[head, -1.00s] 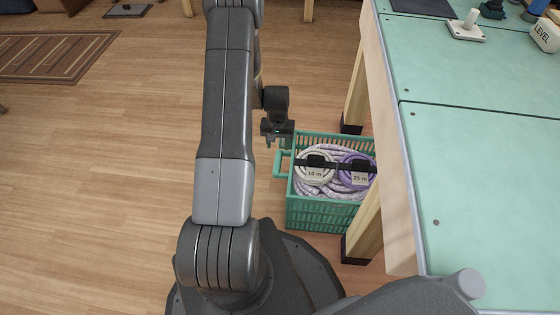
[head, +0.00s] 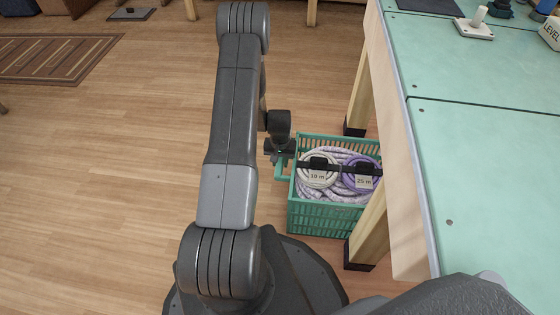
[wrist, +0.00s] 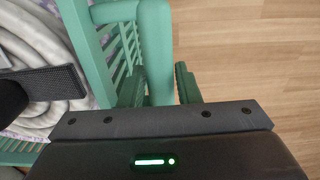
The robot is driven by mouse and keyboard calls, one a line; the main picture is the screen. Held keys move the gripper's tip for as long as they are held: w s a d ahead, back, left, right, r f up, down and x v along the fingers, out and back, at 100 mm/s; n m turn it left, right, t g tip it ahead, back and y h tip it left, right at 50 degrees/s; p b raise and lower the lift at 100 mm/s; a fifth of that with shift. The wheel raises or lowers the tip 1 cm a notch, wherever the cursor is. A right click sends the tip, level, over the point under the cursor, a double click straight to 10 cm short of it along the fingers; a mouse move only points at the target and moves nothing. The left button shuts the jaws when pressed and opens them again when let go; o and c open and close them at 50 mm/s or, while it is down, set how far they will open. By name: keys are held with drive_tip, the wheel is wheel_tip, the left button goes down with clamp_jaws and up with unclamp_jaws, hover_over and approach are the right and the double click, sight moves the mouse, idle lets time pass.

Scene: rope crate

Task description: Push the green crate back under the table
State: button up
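The green crate (head: 318,219) stands on the floor at the table's left side, between two table legs. Its left part sticks out into the open floor, and its right end is partly hidden by the near leg. It holds coiled ropes with tags reading 10 m and 25 m under a dark strap. My gripper (head: 280,157) is low at the crate's left end, at the green handle. In the wrist view, the fingers (wrist: 160,88) straddle the handle bar (wrist: 155,45), one on each side. They look open, with a narrow gap at the right finger. The handle's lower part is hidden.
The table (head: 480,160) has a green top with several items at its far end. Its near leg (head: 368,232) and far leg (head: 360,95) flank the crate closely. The wooden floor (head: 110,190) to the left is clear, with a brown rug (head: 55,58) farther off.

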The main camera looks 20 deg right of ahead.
clamp_jaws()
drive_tip(key=shift+d, duration=0.1)
drive_tip(key=s+d+b, duration=0.1)
drive_tip(key=s+d, duration=0.4)
drive_tip(key=d, duration=0.3)
drive_tip(key=s+d+b, duration=0.1)
drive_tip(key=s+d, duration=0.4)
drive_tip(key=d, duration=0.3)
drive_tip(key=s+d+b, duration=0.1)
drive_tip(key=s+d, duration=0.4)
drive_tip(key=d, duration=0.4)
drive_tip(key=shift+s, duration=0.1)
drive_tip(key=shift+r, duration=0.1)
drive_tip(key=shift+o, duration=2.3)
unclamp_jaws()
drive_tip(key=shift+a, duration=0.1)
drive_tip(key=shift+a, duration=0.1)
